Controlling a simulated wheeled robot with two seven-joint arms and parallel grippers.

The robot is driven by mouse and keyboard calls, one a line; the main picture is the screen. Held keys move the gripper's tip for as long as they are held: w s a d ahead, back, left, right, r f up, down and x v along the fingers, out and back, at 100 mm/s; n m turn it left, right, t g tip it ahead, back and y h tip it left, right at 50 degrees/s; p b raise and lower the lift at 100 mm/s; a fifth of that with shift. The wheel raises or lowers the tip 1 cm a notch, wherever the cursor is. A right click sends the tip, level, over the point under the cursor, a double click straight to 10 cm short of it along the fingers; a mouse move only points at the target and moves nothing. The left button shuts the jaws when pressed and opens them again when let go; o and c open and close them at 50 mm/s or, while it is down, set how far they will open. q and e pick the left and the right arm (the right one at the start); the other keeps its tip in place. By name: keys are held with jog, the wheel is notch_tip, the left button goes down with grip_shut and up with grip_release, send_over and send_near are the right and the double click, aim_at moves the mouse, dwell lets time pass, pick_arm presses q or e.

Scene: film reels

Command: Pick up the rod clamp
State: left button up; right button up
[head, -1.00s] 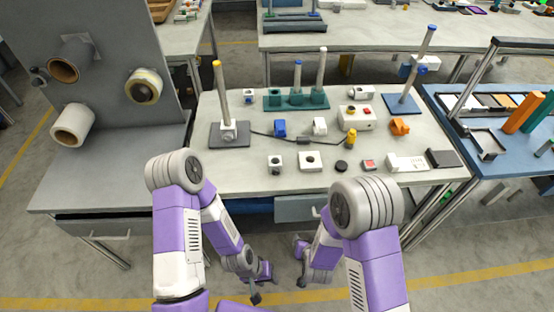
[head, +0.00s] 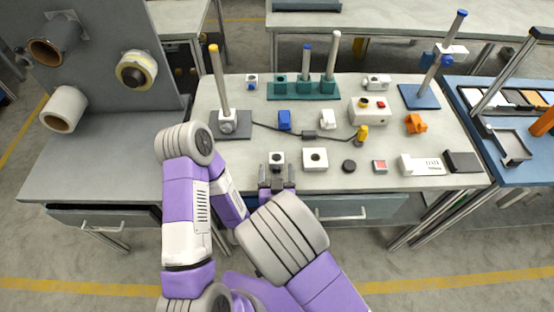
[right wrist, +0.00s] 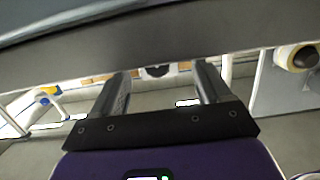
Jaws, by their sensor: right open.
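A small light block with a dark round hole (head: 277,160), possibly the rod clamp, sits near the table's front edge. My right gripper (head: 277,186) is open and empty just in front of it, one finger to each side, apart from it. In the right wrist view the open fingers (right wrist: 162,80) have nothing between them; a blurred pale thing with a dark centre shows beyond. Another white clamp-like piece (head: 229,124) is around the foot of the yellow-topped rod (head: 217,80). My left gripper is hidden behind my arms.
A blue piece (head: 284,120), a white piece (head: 327,119) and an orange piece (head: 416,124) lie farther back. A cable (head: 275,129) crosses mid-table. A drawer front (head: 350,209) lies below the edge.

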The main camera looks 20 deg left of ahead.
aim_at(277, 167)
jog(key=x, duration=0.4)
jog(key=shift+w+f+b, duration=0.1)
jog(key=shift+f+b, duration=0.05)
jog(key=shift+b, duration=0.25)
jog(key=c, duration=1.2)
jog(key=shift+o, duration=0.2)
